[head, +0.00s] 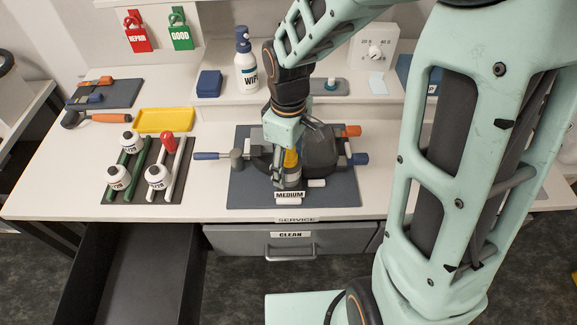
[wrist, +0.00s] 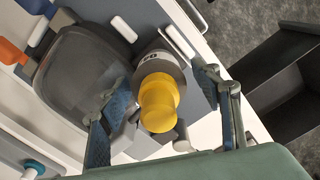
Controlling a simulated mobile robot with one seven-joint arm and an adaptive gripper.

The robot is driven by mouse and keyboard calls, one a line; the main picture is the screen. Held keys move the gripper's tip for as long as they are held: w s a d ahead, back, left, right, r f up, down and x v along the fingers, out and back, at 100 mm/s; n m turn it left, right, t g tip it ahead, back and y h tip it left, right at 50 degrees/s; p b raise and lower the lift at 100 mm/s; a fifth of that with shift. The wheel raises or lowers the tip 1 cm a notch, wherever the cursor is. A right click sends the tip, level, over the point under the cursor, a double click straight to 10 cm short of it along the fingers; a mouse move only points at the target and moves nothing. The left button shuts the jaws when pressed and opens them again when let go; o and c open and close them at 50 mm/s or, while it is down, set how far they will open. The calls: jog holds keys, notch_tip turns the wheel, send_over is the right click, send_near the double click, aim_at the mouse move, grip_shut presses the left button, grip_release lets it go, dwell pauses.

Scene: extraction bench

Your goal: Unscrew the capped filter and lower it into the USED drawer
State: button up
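The capped filter, a grey cylinder (head: 288,181) with a yellow cap (head: 291,158), stands upright at the dark grey fixture behind the MEDIUM label. In the wrist view the yellow cap (wrist: 158,100) faces the camera, with the grey body (wrist: 160,61) behind it. My gripper (head: 285,166) points down over the filter. In the wrist view my gripper (wrist: 163,88) is open, with one finger on each side of the cap and gaps visible. An open, dark, empty-looking drawer (head: 140,270) is at the lower left; its label is not visible. It also shows in the wrist view (wrist: 283,78).
The CLEAN drawer (head: 255,240) is shut below the bench. Left of the fixture are a rack (head: 130,197) with several white-topped items and a yellow tray (head: 164,120). A blue-handled bar (head: 208,156) sticks out left of the fixture.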

jog(key=m+b, duration=0.1)
jog(key=m, duration=0.4)
jog(key=shift+f+b, duration=0.1)
jog(key=shift+b, duration=0.25)
jog(key=m+b, duration=0.1)
jog(key=m, duration=0.4)
jog(key=shift+m, duration=0.4)
jog(key=m+b, duration=0.1)
jog(key=m, duration=0.4)
jog(key=shift+m, duration=0.3)
jog(key=m, duration=0.5)
